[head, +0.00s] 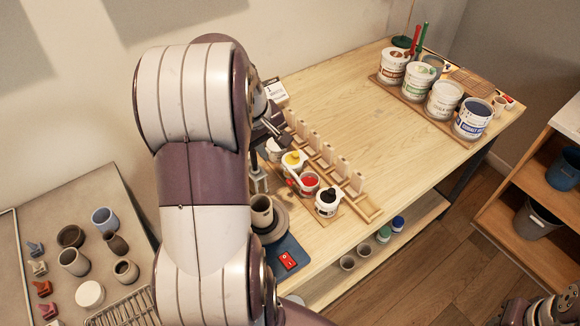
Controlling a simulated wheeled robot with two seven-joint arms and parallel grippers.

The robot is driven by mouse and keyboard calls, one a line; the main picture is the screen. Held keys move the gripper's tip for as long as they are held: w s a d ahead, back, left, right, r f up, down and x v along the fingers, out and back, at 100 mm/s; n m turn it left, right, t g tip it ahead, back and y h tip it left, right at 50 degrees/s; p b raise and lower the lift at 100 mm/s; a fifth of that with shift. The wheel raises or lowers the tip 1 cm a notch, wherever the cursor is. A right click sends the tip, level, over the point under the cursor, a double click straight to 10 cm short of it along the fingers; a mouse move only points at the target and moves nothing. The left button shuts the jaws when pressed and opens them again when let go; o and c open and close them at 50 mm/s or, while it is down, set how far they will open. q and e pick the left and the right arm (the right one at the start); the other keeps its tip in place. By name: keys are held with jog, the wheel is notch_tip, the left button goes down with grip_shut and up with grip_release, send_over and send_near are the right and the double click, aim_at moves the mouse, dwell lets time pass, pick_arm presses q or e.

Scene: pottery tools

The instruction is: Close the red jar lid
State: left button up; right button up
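The red jar (309,185) is a small white pot with red paint showing at its open top. It stands in a row of small jars on the wooden table, between a yellow jar (293,161) and a black one (327,202). A pale lid piece seems to stand beside the red jar's left rim; it is too small to tell clearly. My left gripper (272,132) is above the table, behind and left of the red jar and apart from it. Its fingers are small and partly hidden by my arm. Part of my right arm shows at the bottom right edge; its fingers cannot be made out.
A wooden rack (330,152) with several upright pale blocks stands just behind the jars. A pottery wheel (270,222) with a clay cup is in front left. Large paint tubs (443,99) stand at the far right. The table's middle is clear.

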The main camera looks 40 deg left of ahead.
aim_at(292, 172)
pick_arm(q)
jog(key=shift+n, duration=0.5)
jog(key=x, duration=0.4)
jog(key=d+p+x, duration=0.1)
jog(key=x, duration=0.3)
jog(key=w+x, duration=0.1)
jog(key=x, duration=0.3)
jog(key=shift+w+d+r, duration=0.1)
jog(key=shift+d+r, duration=0.05)
jog(key=shift+d, duration=0.1)
grip_shut()
dwell(0.3)
